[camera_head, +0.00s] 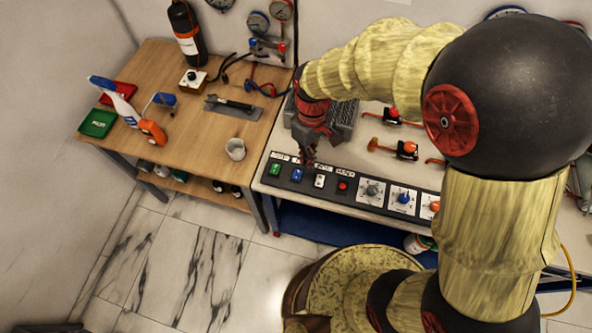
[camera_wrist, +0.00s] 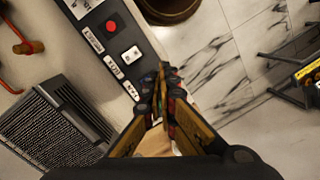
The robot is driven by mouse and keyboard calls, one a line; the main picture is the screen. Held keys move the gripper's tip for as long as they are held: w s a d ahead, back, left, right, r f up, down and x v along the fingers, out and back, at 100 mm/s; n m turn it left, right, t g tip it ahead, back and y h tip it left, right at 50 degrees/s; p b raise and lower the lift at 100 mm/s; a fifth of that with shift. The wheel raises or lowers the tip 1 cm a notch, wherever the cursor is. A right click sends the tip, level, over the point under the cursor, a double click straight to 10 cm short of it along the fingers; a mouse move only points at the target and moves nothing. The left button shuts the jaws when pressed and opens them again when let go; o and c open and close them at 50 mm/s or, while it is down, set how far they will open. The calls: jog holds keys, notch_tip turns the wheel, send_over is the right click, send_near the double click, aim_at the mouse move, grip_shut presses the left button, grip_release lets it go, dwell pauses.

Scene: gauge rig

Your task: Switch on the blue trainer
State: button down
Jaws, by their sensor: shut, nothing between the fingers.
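A dark switch panel (camera_head: 332,191) runs along the front edge of the white bench. On it, from the left, are a green switch (camera_head: 275,170), a blue switch (camera_head: 297,175), a white switch (camera_head: 319,181) and a red button (camera_head: 342,186), with labels behind them. My gripper (camera_head: 308,160) is shut and empty, pointing down close over the panel by the blue and white switches. I cannot tell whether it touches.
Dials with knobs (camera_head: 403,198) continue the panel to the right. A dark ribbed box (camera_wrist: 52,125) stands behind the switches. The wooden table (camera_head: 190,113) at left holds a mug (camera_head: 235,149) and a spray bottle (camera_head: 120,100).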

jog(key=w+a+f+n, duration=0.2)
jog(key=w+a+n, duration=0.1)
jog(key=w+n, duration=0.1)
jog(key=shift+w+n, duration=0.4)
jog(key=shift+n, duration=0.5)
jog(key=shift+a, duration=0.15)
jog(key=b, duration=0.1)
send_near(296, 182)
jog(key=f, duration=0.5)
jog(key=shift+s+f, duration=0.2)
jog(key=shift+s, duration=0.2)
jog(key=shift+s+f+b, duration=0.2)
jog(key=shift+f+b, duration=0.25)
jog(key=shift+w, duration=0.1)
